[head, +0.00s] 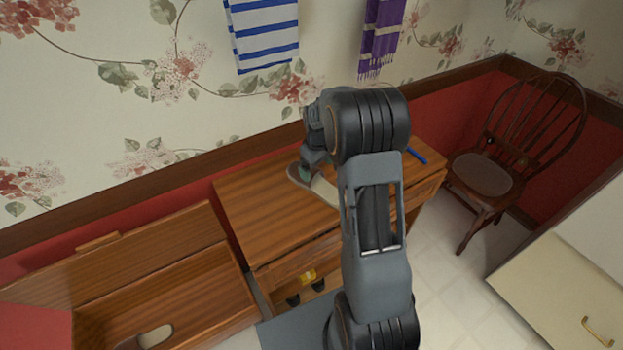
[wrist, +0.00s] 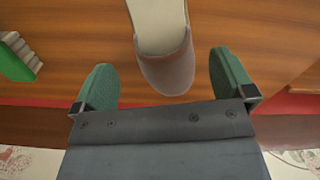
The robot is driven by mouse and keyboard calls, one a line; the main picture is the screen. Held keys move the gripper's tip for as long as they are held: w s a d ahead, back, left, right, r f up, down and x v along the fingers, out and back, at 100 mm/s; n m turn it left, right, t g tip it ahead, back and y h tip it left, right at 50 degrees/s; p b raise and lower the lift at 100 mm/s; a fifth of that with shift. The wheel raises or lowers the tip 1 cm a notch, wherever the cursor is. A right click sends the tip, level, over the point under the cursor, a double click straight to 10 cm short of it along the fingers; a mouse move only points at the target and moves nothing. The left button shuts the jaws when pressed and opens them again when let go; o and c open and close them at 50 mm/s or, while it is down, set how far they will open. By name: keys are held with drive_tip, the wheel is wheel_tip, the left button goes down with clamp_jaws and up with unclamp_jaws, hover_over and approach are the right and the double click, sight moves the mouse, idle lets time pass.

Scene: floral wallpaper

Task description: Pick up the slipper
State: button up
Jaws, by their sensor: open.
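A slipper (wrist: 167,68) with a grey-brown toe and pale insole lies on the wooden cabinet top, its toe toward my gripper in the wrist view. In the head view the slipper (head: 325,190) shows only in part, with my arm covering the rest. My gripper (wrist: 164,85) is open, with one green fingertip on each side of the slipper's toe. Gaps show between the toe and both fingers, and nothing is held. In the head view the gripper (head: 306,172) is over the cabinet top, mostly hidden by my wrist.
The wooden cabinet (head: 262,205) stands against the wall, with a blue pen-like object (head: 416,155) at its right. A green object (wrist: 16,62) lies left in the wrist view. An open wooden chest (head: 150,300) is at left, a chair (head: 490,175) at right.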

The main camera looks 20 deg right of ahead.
sight(317, 172)
drive_tip(key=shift+f+p, duration=0.4)
drive_tip(key=shift+f, duration=2.2)
drive_tip(key=c, duration=0.9)
